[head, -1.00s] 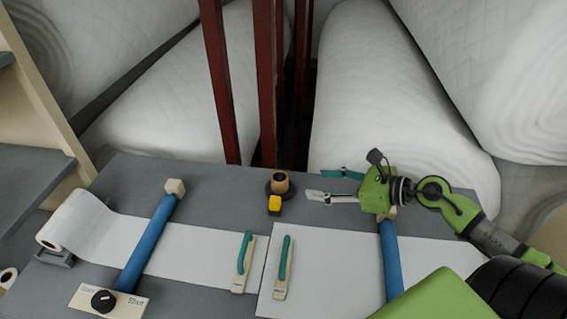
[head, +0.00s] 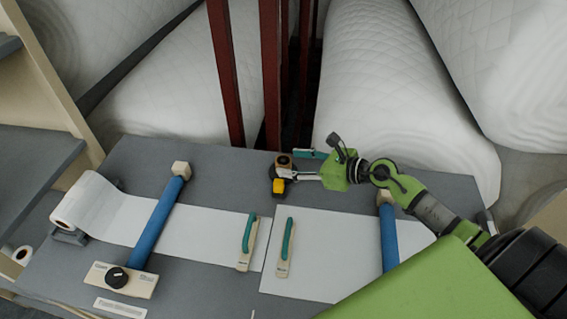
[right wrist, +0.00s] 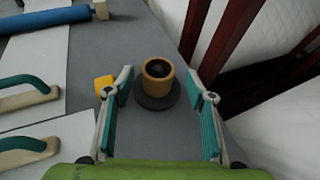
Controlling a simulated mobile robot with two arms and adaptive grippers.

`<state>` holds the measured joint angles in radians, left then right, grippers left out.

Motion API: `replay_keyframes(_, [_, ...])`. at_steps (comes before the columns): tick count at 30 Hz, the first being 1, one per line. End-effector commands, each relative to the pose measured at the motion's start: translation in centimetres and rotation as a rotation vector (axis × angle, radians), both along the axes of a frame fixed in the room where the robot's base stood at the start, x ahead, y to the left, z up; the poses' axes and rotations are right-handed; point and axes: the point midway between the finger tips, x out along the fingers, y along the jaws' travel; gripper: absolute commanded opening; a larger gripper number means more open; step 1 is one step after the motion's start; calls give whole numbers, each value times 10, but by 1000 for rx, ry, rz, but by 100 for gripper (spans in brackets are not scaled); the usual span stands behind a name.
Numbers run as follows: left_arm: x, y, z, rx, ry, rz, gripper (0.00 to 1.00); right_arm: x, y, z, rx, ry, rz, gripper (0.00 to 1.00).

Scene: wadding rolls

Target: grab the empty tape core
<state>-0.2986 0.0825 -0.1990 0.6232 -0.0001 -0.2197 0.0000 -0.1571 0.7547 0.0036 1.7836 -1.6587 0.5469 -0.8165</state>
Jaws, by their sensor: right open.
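The tape core (head: 284,160) is a short tan cardboard tube, upright on a dark round base near the table's back edge. Its open top shows a dark inside in the right wrist view (right wrist: 157,69). My right gripper (head: 293,165) is open, and its teal-padded fingers point at the core from the right. In the right wrist view the open fingers (right wrist: 165,85) frame the core, which stands between the fingertips or just beyond them, with gaps on both sides. My left gripper is not in view.
A yellow block (head: 279,186) stands close beside the core, near one finger in the right wrist view (right wrist: 104,84). Two teal-handled tools (head: 286,247) lie on white sheets. Blue rollers (head: 157,222) cross the grey table (head: 225,190). Dark red posts (head: 270,80) rise behind.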

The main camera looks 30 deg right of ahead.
Motion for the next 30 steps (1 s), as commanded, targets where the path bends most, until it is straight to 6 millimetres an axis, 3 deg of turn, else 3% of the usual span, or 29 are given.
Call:
replay_keyframes(3, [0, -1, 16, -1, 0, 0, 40, 15, 12, 3, 4, -3, -1, 50])
replay_keyframes(7, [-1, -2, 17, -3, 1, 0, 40, 28, 19, -6, 3, -3, -2, 50])
replay_keyframes(17, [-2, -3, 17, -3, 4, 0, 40, 32, 22, -11, 0, -1, 0, 50])
replay_keyframes(21, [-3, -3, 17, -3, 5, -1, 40, 32, 22, -11, 0, -1, 0, 17])
replay_keyframes(30, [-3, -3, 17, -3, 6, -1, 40, 31, 22, -11, 0, -1, 0, 17])
